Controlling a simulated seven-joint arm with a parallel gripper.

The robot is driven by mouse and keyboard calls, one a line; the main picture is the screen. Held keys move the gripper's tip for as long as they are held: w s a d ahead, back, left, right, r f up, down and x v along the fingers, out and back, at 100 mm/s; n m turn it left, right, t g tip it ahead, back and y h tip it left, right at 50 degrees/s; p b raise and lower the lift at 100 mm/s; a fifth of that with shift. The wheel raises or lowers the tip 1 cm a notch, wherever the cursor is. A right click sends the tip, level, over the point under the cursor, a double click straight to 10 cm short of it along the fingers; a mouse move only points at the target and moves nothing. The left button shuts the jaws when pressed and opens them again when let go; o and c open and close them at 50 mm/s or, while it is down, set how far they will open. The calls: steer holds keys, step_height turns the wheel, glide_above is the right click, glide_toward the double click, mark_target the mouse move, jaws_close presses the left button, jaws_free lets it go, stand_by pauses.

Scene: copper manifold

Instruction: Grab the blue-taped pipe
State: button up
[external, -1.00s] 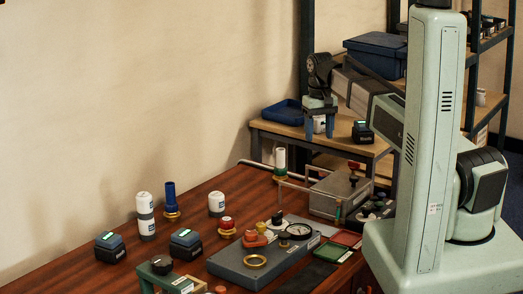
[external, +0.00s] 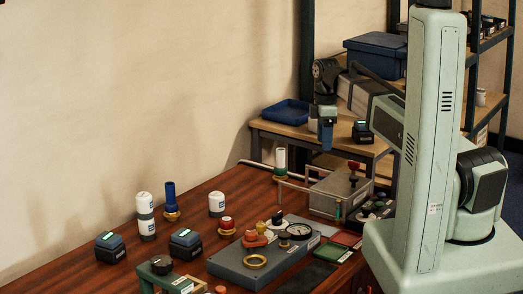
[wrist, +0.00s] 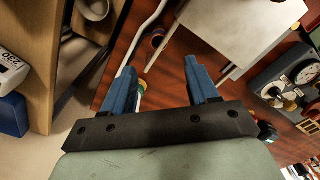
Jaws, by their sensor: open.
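The blue-taped pipe (external: 170,197) stands upright in a brass-coloured ring fitting at the back left of the wooden table in the external view. My gripper (external: 327,147) is far to its right and higher, near the wooden shelf unit. In the wrist view my gripper (wrist: 160,67) has its two blue fingers apart with nothing held between them. I cannot pick out the blue-taped pipe for certain in the wrist view.
A green-and-white pipe (external: 280,162) stands nearer my gripper. White bottles (external: 216,203), dark blue-topped boxes (external: 186,243) and a grey gauge panel (external: 262,262) occupy the table (external: 75,275). A grey box (external: 335,197) with white rails sits at the right.

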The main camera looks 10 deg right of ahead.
mark_target(323, 171)
steer(key=shift+w+f, duration=0.1)
steer(key=shift+f, duration=6.6)
jaws_close()
steer(key=shift+r, duration=0.1)
